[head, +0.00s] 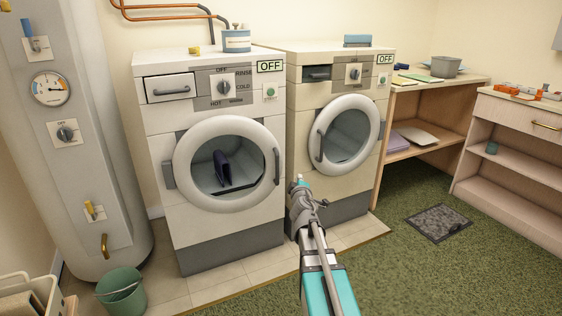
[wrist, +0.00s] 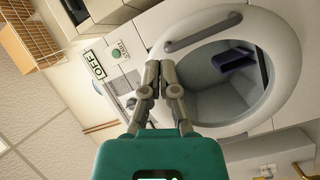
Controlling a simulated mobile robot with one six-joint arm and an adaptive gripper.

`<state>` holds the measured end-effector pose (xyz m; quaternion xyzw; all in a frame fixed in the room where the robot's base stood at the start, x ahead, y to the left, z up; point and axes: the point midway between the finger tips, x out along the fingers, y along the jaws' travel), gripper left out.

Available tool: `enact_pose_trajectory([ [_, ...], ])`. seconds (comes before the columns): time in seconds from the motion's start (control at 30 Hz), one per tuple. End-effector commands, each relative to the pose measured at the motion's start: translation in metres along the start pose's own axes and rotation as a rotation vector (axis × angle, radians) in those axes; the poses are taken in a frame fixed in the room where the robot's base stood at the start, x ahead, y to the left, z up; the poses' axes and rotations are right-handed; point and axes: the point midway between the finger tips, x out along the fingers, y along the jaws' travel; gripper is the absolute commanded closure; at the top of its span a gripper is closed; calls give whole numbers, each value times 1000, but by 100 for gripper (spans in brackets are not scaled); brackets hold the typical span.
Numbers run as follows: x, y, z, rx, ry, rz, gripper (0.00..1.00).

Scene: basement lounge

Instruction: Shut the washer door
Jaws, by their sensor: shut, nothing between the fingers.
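The washer (head: 210,228), marked RINSE, HOT and COLD, is the left white machine. Its round door (head: 186,142) has a pale rim, clear glass and a handle (head: 276,166) on the right. The door sits at or near the washer's front; I cannot tell whether it is flush or slightly ajar. My gripper (head: 298,180) is shut and empty, to the right of the door in the head view. In the wrist view, my gripper (wrist: 163,75) is beside the door rim (wrist: 285,60), with the handle (wrist: 203,32) above right.
A second machine (head: 300,190) with a round door stands to the right. A boiler (head: 85,200) and green bucket (head: 122,292) are at left. A wooden shelf (head: 420,150) and cabinet (head: 510,200) are at right.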

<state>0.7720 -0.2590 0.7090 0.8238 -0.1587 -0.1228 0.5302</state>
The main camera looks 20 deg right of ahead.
Motion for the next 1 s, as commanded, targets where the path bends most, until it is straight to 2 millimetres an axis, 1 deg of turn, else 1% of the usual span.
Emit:
enact_pose_trajectory([
  [0.03, 7, 5, 0, -51, 50, 9, 100],
  [0.17, 16, 11, -5, -181, 183, 8, 100],
  [0.3, 20, 10, -7, -302, 301, -15, 100],
  [0.4, 20, 6, -7, -362, 361, -36, 100],
  [0.6, 19, 2, -5, -420, 417, -62, 100],
  [1.0, 20, 2, -5, -423, 421, -64, 100],
])
